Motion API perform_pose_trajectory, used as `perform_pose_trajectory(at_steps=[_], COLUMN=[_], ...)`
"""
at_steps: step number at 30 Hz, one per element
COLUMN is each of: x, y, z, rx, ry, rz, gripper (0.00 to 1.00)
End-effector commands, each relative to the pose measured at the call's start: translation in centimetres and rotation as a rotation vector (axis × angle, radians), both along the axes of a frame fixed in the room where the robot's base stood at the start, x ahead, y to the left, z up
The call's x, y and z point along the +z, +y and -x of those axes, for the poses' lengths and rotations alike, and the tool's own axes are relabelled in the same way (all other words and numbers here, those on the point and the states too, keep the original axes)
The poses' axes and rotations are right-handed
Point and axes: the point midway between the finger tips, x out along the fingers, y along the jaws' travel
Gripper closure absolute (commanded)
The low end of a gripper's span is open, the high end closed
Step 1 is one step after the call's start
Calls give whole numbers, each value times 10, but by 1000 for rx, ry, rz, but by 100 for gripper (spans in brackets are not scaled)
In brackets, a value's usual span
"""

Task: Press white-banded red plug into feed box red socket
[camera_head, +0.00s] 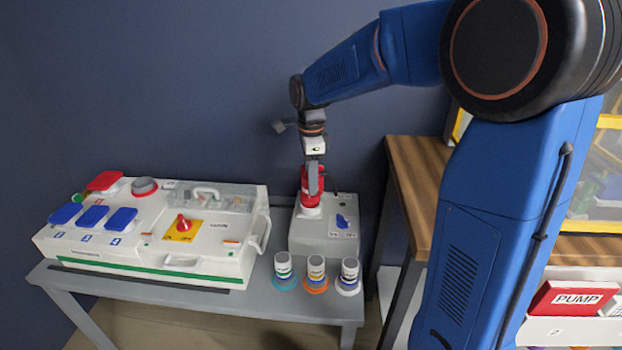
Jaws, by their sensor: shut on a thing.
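My gripper (314,188) points down over the left part of a small grey box (322,243) and is shut on a red plug (304,183). The plug is upright, with a white part at its lower end close to the box top. I cannot tell whether it is seated there or just above; the fingers hide part of it. A large white box (150,256) stands to the left. It has blue lids (93,216), a raised red lid (104,181) and a red knob on a yellow plate (183,228). No label reading "feed" is legible.
Three white-topped plugs (284,266) with coloured bases stand on the grey table (240,301) before the small box, which has a blue switch (342,221). A wooden bench (422,170) and a red PUMP box (572,299) are at the right.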

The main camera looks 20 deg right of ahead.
Motion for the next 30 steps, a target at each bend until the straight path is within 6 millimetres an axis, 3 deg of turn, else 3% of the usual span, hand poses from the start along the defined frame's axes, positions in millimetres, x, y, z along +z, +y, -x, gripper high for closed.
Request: perform_pose_trajectory(at_steps=[18,19,21,30], x=[-14,-14,-14,-11], y=[0,0,0,0], z=[0,0,0,-1], rx=[0,0,0,0], ry=[0,0,0,-2], rz=[0,0,0,0], gripper=[89,63,46,44])
